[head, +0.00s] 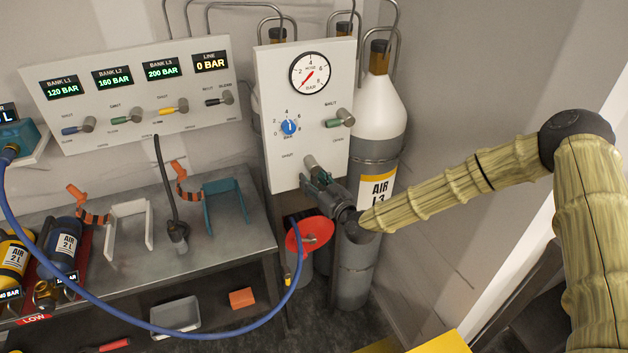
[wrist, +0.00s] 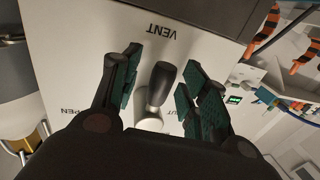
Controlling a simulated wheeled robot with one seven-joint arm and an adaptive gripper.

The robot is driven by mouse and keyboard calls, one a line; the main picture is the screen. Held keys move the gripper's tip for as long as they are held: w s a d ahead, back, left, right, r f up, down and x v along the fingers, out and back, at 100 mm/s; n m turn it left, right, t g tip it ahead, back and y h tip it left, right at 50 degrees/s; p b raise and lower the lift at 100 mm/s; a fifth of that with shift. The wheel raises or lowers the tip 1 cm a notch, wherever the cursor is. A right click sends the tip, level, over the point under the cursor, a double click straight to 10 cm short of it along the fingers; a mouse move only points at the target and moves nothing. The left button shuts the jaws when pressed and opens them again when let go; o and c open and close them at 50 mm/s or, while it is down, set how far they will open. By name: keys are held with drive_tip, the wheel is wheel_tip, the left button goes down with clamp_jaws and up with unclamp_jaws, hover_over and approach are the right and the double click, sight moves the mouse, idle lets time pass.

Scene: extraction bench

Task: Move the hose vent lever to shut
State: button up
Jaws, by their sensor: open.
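The lever (wrist: 161,82) beside the VENT label is dark-handled with a pale hub. It stands on the white upright panel (head: 272,85), low down, below the blue knob; in the head view its hub (head: 310,164) shows and my gripper hides most of the handle. In the wrist view the handle points toward the VENT lettering, between OPEN on the left and a partly hidden label on the right. My gripper (wrist: 161,62) is open, its two green-padded fingers on either side of the handle, with gaps visible. It also shows in the head view (head: 322,185).
The panel also bears a gauge (head: 310,72), a blue knob (head: 289,127) and a green lever (head: 340,119). An AIR L3 cylinder (head: 377,110) stands close behind at right. The LINE display reads 0 BAR.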

clamp_jaws()
